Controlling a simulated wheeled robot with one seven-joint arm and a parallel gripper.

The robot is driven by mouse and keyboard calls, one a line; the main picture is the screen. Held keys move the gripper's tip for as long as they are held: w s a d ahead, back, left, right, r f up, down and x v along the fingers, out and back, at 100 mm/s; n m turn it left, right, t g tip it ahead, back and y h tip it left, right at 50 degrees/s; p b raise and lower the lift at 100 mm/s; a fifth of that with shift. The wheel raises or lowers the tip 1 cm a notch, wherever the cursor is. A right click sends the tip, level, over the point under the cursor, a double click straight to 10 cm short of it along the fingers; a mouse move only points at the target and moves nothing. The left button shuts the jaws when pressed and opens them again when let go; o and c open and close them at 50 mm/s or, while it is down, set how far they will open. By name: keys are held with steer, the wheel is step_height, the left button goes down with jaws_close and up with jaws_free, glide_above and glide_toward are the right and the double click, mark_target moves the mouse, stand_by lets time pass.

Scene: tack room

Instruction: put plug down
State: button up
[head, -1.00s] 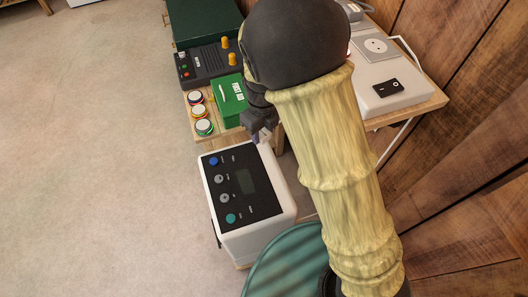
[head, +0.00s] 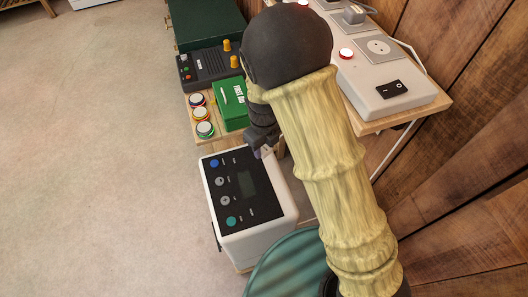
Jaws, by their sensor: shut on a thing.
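My gripper (head: 262,146) points down just above the back edge of a white box with a dark control panel (head: 243,185). It is shut on the plug, of which only a small greyish bit (head: 267,152) shows at the fingertips; the arm and gripper hide the rest. I cannot tell whether the plug touches the box.
A grey plug-like piece (head: 355,14) sits on a white socket unit (head: 395,99) on the wooden shelf at right. Open floor lies left.

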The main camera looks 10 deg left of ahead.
mark_target(264, 154)
steer(key=shift+f, duration=1.75)
steer(key=shift+f, duration=0.6)
steer(key=o, duration=1.3)
steer(key=shift+r, duration=0.1)
step_height(264, 154, up, 13)
steer(key=shift+r+p, duration=0.1)
steer(key=shift+p, duration=0.55)
